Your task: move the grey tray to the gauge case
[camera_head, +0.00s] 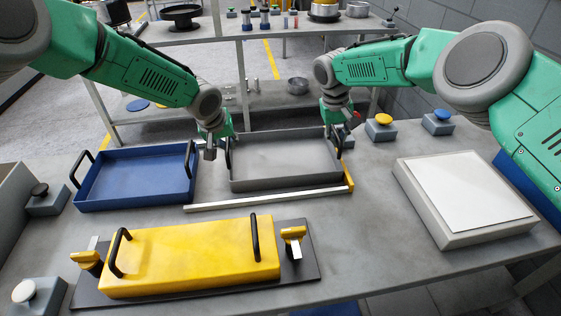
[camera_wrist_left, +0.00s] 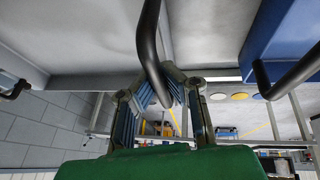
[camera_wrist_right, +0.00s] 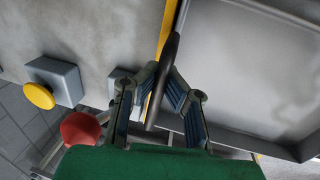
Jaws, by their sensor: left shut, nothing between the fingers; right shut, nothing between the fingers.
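The grey tray (camera_head: 285,172) sits flat on the table, with a black handle at each end. My left gripper (camera_head: 210,150) is shut at its left handle, which crosses the fingertips in the left wrist view (camera_wrist_left: 150,45). My right gripper (camera_head: 338,128) is shut at its right handle, which crosses the fingers in the right wrist view (camera_wrist_right: 164,85). Nothing is held; the pictures do not show whether the fingers touch the handles. A grey box with a white top (camera_head: 465,192) stands at the right; I cannot tell for sure which object is the gauge case.
A blue tray (camera_head: 135,180) lies left of the grey tray. A pale bar (camera_head: 265,199) lies in front of it. A yellow lidded box (camera_head: 195,255) with handles sits on a dark plate in front. Button boxes, one yellow-topped (camera_head: 381,128), stand behind right. Bare table lies before the white-topped box.

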